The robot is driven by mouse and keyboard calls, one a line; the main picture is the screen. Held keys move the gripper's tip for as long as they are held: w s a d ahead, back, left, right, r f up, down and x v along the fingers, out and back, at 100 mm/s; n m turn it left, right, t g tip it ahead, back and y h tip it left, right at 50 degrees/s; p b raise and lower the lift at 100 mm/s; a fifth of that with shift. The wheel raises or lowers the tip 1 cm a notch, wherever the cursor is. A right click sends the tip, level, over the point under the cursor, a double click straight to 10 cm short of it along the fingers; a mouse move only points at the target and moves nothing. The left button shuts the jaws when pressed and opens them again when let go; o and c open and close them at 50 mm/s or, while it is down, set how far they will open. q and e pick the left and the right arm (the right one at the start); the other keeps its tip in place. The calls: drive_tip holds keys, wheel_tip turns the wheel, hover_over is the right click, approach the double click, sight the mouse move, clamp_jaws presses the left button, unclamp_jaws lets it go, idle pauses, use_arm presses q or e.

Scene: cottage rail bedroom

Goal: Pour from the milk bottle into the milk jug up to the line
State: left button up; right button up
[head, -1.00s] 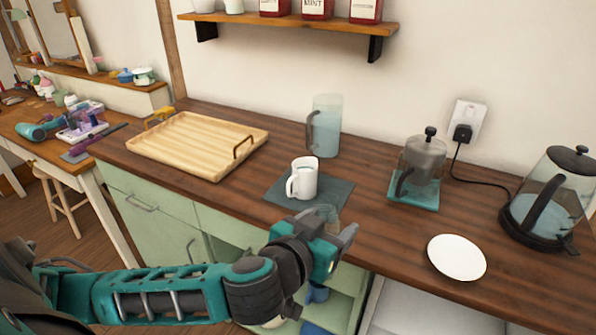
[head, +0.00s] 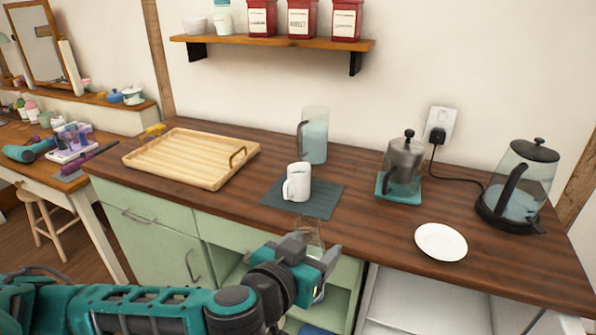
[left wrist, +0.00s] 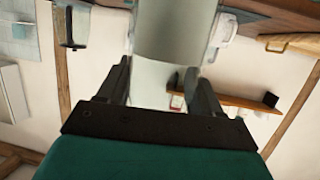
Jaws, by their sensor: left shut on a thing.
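My left gripper (head: 314,252) is shut on a clear glass bottle (head: 308,234), which I take for the milk bottle, in front of the counter's front edge. In the left wrist view the bottle (left wrist: 172,35) stands between the two fingers, whitish in one part and clear nearer the palm. Its lower part is mostly hidden by the gripper in the head view. A white handled vessel (head: 298,184), possibly the milk jug, stands upright on a dark slate mat (head: 322,204). A translucent tall jug (head: 314,137) with a grey handle stands behind it. My right gripper is not in view.
A wooden tray (head: 185,162) lies left on the counter. A coffee pot (head: 402,163) on a teal mat, a white plate (head: 441,242) and a glass kettle (head: 520,185) stand right. A shelf with red tins (head: 302,17) hangs above. Counter between mat and plate is clear.

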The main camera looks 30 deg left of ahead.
use_arm(q)
drive_tip(key=shift+s+a+r, duration=0.1)
drive_tip(key=shift+a+r, duration=0.05)
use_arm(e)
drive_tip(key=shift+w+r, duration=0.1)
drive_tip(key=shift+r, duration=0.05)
use_arm(q)
drive_tip(key=shift+a, duration=0.25)
